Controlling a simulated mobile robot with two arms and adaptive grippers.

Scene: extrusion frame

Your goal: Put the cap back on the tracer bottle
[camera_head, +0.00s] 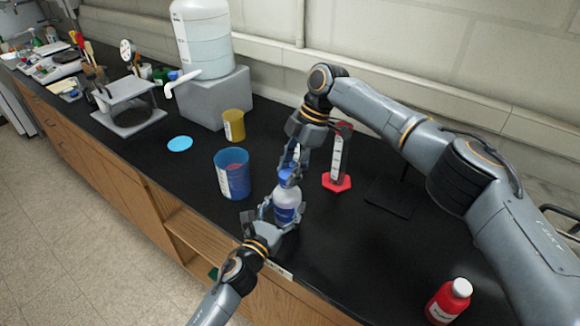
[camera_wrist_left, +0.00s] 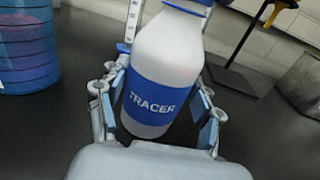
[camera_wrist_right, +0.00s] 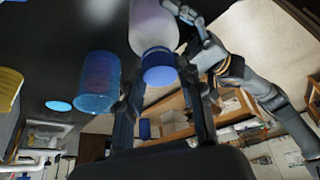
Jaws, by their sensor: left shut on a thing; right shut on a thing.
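The white tracer bottle (camera_head: 287,199) with a blue label stands upright near the bench's front edge. My left gripper (camera_head: 280,214) is shut around its body; in the left wrist view the bottle (camera_wrist_left: 165,75) reads TRACER between the fingers. The blue cap (camera_head: 285,175) is at the bottle's top, and its lower edge (camera_wrist_left: 190,6) shows in the left wrist view. My right gripper (camera_head: 291,160) is shut on the cap from above. In the right wrist view the cap (camera_wrist_right: 158,68) lies against the bottle top; I cannot tell whether it is fully seated.
A blue beaker (camera_head: 232,174) stands close left of the bottle. A cylinder with a red base (camera_head: 337,182) stands to the right. A yellow beaker (camera_head: 234,125), blue disc (camera_head: 180,144) and large jug (camera_head: 203,40) are behind. A red bottle (camera_head: 449,301) stands at front right.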

